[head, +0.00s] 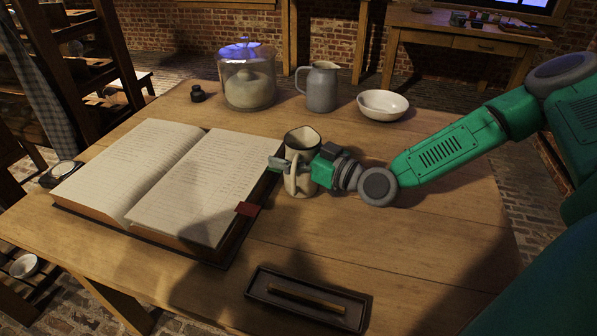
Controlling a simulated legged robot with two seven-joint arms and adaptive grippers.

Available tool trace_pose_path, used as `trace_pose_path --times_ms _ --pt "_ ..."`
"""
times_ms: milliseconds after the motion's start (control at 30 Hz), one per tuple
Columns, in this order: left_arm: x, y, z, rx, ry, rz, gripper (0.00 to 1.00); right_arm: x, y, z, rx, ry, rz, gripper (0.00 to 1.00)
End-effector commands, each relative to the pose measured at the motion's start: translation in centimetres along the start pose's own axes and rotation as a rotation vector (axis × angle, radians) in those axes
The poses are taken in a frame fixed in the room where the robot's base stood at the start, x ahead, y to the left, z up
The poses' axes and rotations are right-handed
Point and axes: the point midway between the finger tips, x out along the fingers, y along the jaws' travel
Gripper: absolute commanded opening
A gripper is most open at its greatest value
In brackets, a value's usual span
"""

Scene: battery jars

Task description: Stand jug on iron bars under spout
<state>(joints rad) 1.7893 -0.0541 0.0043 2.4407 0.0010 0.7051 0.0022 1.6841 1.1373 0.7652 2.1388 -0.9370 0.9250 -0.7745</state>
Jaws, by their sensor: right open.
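A cream jug (302,138) with an open top stands upright on the wooden table, right of the open book. My right gripper (291,171) is open at the near side of this jug, around or beside its handle; I cannot tell which. The gripper hides part of the jug's lower body. A grey metal jug (321,90) with a handle on its left stands farther back. I cannot tell which jug the task means. No iron bars or spout can be made out. My left gripper is not in view.
A large open book (180,170) covers the table's left. A glass jar (247,82), a small dark inkwell (198,94) and a white bowl (383,105) stand at the back. A dark tray (308,297) lies in front. The table's right side is clear.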

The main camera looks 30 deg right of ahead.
Motion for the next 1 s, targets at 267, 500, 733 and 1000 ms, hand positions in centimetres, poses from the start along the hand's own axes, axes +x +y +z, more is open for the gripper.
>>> trace_pose_path --times_ms 267,500,733,1000 --pt "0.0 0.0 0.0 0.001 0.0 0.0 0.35 0.0 0.1 0.0 0.0 0.0 0.001 0.41" --pt "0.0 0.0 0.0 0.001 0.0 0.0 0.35 0.1 -0.1 -0.1 -0.002 -0.001 0.001 0.15" --pt "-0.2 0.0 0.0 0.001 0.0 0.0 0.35 -0.2 -0.1 -0.4 -0.001 0.001 -0.001 0.15" --pt "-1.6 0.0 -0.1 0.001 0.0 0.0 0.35 -3.2 0.1 -2.8 0.001 0.002 0.003 0.15"
